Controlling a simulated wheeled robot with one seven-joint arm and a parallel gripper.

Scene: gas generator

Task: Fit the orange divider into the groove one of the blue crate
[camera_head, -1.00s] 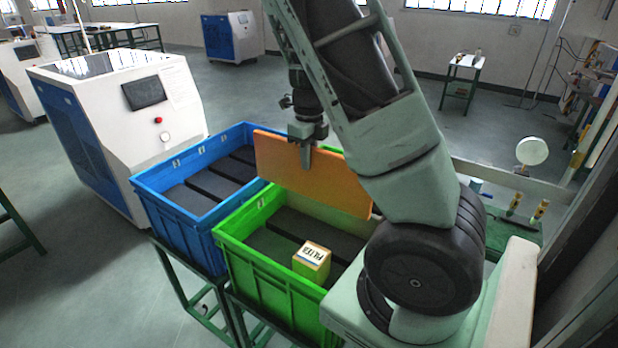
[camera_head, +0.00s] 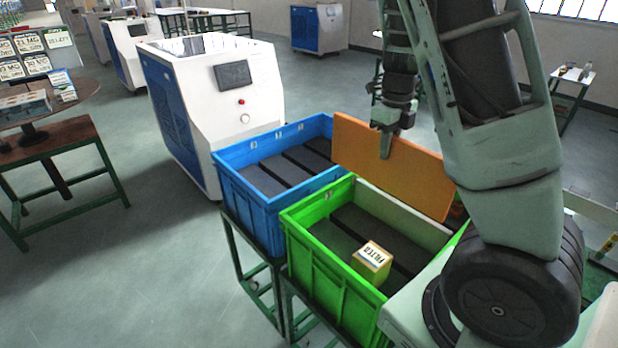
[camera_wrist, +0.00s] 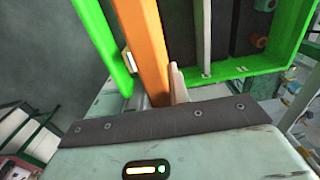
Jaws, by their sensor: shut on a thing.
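The orange divider (camera_head: 388,168) is a flat upright panel in the head view, above the back part of the green crate. My gripper (camera_head: 386,146) is shut on its upper edge. In the wrist view the orange divider (camera_wrist: 151,50) runs edge-on away from my gripper (camera_wrist: 155,98), with a pale finger beside it. The blue crate (camera_head: 250,200) stands left of the green crate, with dark strips across its floor. The divider is apart from the blue crate's interior. The groove labels on its rim are too small to read.
The green crate (camera_head: 318,260) holds a yellow filter box (camera_head: 371,263) and a white divider (camera_head: 405,215). Both crates stand on green-legged stands. A white and blue machine (camera_head: 215,110) stands behind the blue crate. A brown table (camera_head: 55,138) is at the left. Open floor lies front left.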

